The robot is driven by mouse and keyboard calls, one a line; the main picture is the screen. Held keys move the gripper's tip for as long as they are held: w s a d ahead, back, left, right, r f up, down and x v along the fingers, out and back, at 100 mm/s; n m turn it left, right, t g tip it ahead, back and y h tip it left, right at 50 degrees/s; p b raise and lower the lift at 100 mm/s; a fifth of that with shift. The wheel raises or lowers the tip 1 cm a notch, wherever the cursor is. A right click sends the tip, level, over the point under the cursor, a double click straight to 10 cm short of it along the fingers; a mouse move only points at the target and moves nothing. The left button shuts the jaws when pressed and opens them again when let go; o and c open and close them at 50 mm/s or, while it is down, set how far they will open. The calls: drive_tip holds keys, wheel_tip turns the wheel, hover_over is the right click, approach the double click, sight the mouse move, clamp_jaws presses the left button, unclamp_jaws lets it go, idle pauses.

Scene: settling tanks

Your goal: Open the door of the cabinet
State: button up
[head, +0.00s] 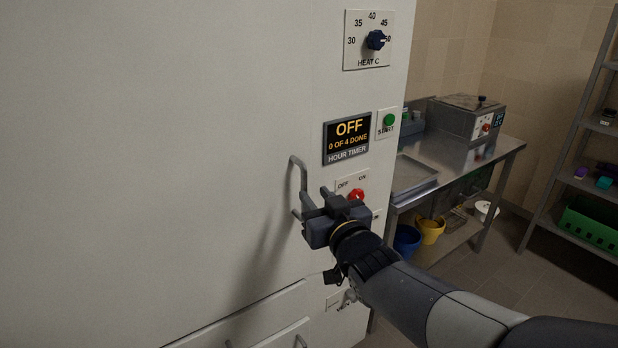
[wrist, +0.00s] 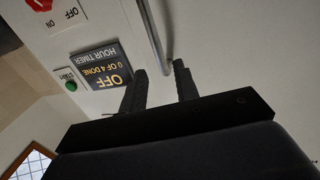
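The cabinet (head: 200,120) is a large pale cream unit filling the left of the head view, and its door looks shut. Its vertical bar handle (head: 303,172) sits near the right edge of the door, and its lower part is partly hidden by my gripper. My gripper (head: 316,193) is at the handle's lower half, with its two fingers apart. In the wrist view the handle (wrist: 152,32) runs down to the gap between the fingertips of my gripper (wrist: 160,68). I cannot tell whether either finger touches the bar.
The cabinet's right strip carries a heat dial (head: 375,40), a timer display (head: 347,137) reading OFF, a green start button (head: 389,120) and a red off/on switch (head: 356,195). Drawers (head: 270,318) lie below. A steel bench (head: 455,160) and shelf rack (head: 560,190) stand right.

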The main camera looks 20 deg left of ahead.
sight(305, 182)
drive_tip(key=p+x, duration=0.1)
drive_tip(key=x, duration=0.6)
drive_tip(key=shift+w+a, duration=0.1)
drive_tip(key=shift+c, duration=0.4)
clamp_jaws()
